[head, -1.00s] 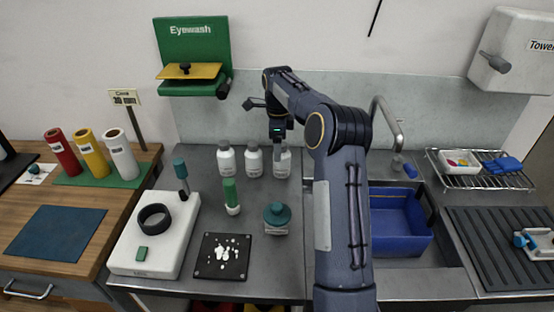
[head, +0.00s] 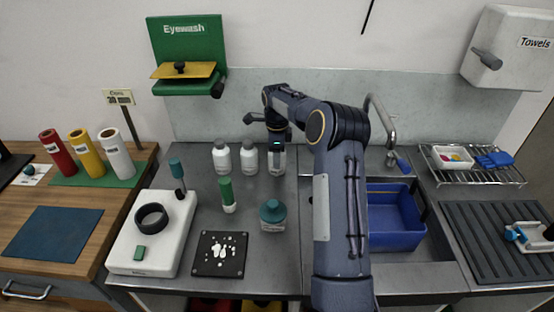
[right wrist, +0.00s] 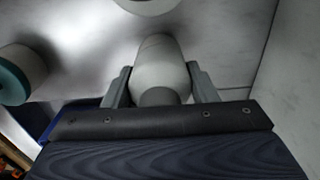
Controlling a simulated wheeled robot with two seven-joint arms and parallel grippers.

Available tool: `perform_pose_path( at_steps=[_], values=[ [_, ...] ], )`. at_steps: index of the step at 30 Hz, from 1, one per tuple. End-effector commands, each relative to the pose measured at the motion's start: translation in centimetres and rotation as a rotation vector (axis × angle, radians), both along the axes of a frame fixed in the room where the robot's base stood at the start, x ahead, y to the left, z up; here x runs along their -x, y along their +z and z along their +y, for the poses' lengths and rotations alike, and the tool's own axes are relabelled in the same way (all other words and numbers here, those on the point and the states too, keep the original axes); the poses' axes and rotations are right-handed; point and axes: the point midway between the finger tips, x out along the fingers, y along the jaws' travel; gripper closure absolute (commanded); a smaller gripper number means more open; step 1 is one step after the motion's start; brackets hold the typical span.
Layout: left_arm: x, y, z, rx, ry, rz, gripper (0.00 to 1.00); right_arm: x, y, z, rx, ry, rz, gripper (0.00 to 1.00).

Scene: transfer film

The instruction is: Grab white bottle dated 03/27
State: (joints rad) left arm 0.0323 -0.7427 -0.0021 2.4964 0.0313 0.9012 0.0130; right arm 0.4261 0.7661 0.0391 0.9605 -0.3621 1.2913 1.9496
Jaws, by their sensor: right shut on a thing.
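Three white bottles with grey caps stand in a row at the back of the steel counter. The left bottle (head: 221,157) and the middle bottle (head: 249,158) stand free. The right bottle (head: 277,162) is partly hidden by my right gripper (head: 277,150), which comes down on it from above. In the right wrist view, my right gripper (right wrist: 160,88) has its fingers on either side of this white bottle (right wrist: 158,65) and is shut on it. The dates on the labels are too small to read. My left gripper is not in view.
A green-capped tube (head: 227,195), a teal-lidded jar (head: 272,216) and a black plate with white pieces (head: 220,254) are in front of the bottles. A white device (head: 155,235) stands left. A sink with a blue bin (head: 392,232) lies right.

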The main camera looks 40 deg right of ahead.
Motion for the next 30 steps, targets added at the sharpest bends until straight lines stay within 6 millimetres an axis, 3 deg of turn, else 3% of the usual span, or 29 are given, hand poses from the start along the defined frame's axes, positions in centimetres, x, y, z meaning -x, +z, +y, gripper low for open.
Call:
perform_pose_path(
  at_steps=[3, 11, 16, 20, 28, 30],
  values=[
    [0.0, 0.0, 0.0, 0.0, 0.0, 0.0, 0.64, 0.0, 0.1, 0.0, 0.001, 0.0, -0.001, 0.76],
    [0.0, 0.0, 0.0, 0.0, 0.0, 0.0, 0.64, 0.0, 0.2, 0.0, 0.001, 0.0, -0.002, 0.76],
    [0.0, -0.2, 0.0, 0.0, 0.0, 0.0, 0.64, -0.1, 1.3, -0.1, 0.003, 0.0, -0.003, 0.76],
    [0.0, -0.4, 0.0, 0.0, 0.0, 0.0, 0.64, -0.1, 3.4, 0.0, 0.004, 0.0, -0.005, 0.76],
    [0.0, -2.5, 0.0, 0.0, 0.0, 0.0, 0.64, 3.7, 9.3, 3.7, 0.003, 0.003, -0.007, 0.76],
    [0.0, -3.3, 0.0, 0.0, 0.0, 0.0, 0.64, 5.1, 9.8, 5.2, 0.001, 0.005, -0.004, 0.76]
  ],
)
